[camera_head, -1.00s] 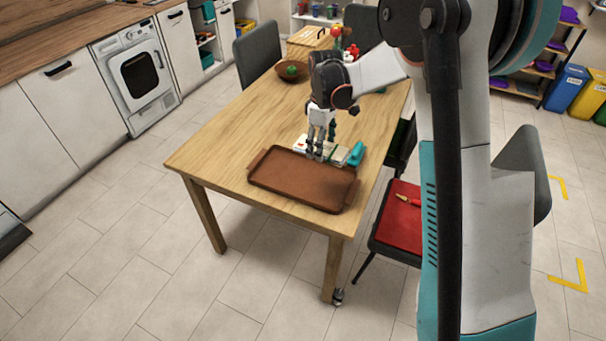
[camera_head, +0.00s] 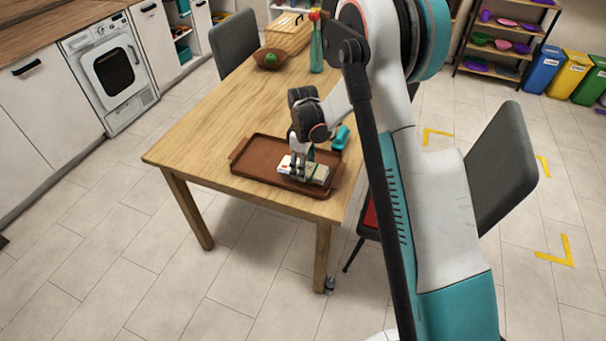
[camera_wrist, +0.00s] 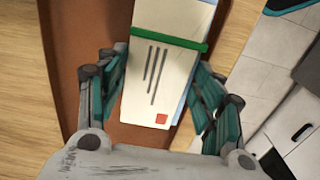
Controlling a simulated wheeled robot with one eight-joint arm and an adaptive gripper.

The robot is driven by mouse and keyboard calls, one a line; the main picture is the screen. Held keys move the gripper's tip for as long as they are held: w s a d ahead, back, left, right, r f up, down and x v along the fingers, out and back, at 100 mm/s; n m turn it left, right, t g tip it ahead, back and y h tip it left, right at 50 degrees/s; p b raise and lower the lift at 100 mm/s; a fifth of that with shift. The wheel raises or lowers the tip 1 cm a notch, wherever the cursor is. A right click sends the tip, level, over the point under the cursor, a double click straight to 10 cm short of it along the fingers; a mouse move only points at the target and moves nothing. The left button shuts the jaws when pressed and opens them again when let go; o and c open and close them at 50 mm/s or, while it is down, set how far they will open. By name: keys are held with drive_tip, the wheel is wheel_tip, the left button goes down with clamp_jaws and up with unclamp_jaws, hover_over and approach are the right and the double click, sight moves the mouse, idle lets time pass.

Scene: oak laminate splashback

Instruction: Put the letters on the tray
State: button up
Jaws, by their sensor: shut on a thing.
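The letters (camera_head: 316,173) are a white bundle with a green band. In the wrist view the letters (camera_wrist: 158,85) lie between my two fingers, with dark address lines and a red stamp showing on top. My gripper (camera_head: 298,176) is shut on the bundle, at or just above the brown tray (camera_head: 253,164). I cannot tell whether the letters touch the tray's floor. The tray also shows under the letters in the wrist view (camera_wrist: 70,60). It sits near the table's front edge.
The wooden table (camera_head: 208,122) has free room to the left and behind the tray. A teal object (camera_head: 341,137) stands right behind the tray. A bowl (camera_head: 270,59) and a teal vase (camera_head: 316,52) stand at the far end. A grey chair (camera_head: 495,165) is at the right.

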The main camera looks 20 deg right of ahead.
drive_tip(key=shift+f+b, duration=0.5)
drive_tip(key=shift+f, duration=1.35)
drive_tip(key=shift+f, duration=0.1)
drive_tip(key=o, duration=0.8)
